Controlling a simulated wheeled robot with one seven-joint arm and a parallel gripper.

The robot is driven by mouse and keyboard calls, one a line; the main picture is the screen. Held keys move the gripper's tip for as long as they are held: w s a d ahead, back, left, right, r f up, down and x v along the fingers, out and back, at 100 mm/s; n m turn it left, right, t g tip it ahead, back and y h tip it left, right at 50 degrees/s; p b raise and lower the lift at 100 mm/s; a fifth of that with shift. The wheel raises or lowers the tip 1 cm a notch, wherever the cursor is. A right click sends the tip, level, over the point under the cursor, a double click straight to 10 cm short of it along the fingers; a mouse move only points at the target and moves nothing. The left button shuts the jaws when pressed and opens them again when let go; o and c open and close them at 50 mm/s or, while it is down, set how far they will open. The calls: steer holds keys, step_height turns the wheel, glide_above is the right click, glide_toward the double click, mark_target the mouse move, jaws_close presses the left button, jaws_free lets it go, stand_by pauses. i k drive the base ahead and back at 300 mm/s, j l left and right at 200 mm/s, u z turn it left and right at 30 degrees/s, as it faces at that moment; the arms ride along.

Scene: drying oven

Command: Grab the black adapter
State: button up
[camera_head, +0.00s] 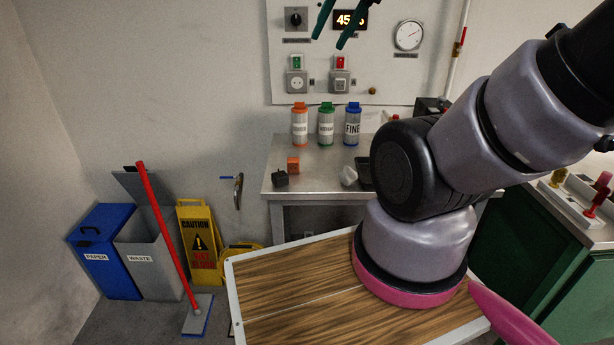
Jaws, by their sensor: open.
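The black adapter (280,179) is a small dark block lying near the left front corner of the metal table (325,182). An orange block (293,165) sits just behind it and slightly to its right. My gripper (333,25) shows only in part at the top edge, as two dark teal fingers in front of the wall panel. The fingers are apart with nothing visible between them. It is high above the table and well clear of the adapter. The rest of the gripper is out of frame.
Orange, green and blue labelled canisters (326,124) stand at the table's back. A whitish object (348,176) and a dark tray (364,168) lie right of the adapter. Bins (104,252), a red-handled mop (166,235) and a yellow caution sign (199,240) stand on the floor at left.

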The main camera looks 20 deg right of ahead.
mark_target(279, 179)
steer(key=k+j, duration=0.1)
steer(key=j, duration=0.35)
steer(key=k+j, duration=0.15)
steer(key=j, duration=0.3)
steer(key=k+j+z, duration=0.1)
steer(key=j, duration=0.35)
